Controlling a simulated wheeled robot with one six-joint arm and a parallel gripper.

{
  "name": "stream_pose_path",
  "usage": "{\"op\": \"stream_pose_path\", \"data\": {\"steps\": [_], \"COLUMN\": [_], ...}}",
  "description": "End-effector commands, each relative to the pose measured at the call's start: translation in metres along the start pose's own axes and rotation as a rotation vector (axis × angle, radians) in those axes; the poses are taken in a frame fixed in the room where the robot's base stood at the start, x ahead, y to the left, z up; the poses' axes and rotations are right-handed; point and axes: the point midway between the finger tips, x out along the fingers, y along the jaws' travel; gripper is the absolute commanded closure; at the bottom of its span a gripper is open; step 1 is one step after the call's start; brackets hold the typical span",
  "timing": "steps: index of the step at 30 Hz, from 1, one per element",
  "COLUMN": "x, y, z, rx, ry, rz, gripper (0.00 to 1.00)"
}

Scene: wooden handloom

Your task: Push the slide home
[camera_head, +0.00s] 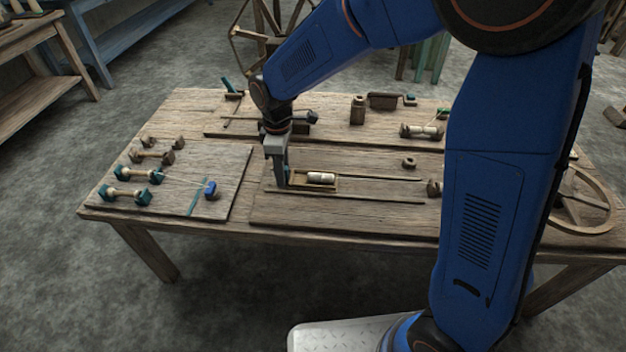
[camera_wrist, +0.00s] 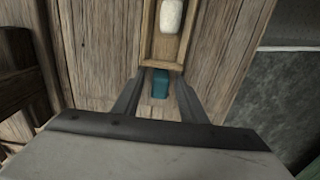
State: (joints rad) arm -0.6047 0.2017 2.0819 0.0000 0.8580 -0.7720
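The slide is a small wooden tray (camera_head: 333,187) lying between two rails on the table, with a pale bobbin (camera_head: 320,177) in it. In the wrist view the tray (camera_wrist: 165,48) and bobbin (camera_wrist: 171,15) are at the top, and a teal block (camera_wrist: 160,83) lies just below the tray's near end. My gripper (camera_head: 281,182) points down at the tray's left end. In the wrist view its two fingers (camera_wrist: 159,88) stand on either side of the teal block, with gaps showing. It looks open; the fingertip contact is hard to make out.
The rails (camera_head: 345,197) run right from the tray, with bare board between them. A small ring (camera_head: 408,162) and a wooden block (camera_head: 434,188) sit to the right. A raised board (camera_head: 170,190) with spools and a blue piece (camera_head: 210,190) is at left.

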Motion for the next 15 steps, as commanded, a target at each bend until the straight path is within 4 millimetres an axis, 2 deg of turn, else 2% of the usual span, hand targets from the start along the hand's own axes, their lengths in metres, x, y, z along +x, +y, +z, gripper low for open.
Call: {"op": "stream_pose_path", "data": {"steps": [1,4,10,15], "x": [0.000,0.000,0.000,0.000], "y": [0.000,0.000,0.000,0.001], "z": [0.000,0.000,0.003,0.022], "rx": [0.000,0.000,0.001,0.002], "ry": [0.000,0.000,0.000,0.000], "rz": [0.000,0.000,0.000,0.000], "gripper": [0.73,0.96,0.96,0.96]}}
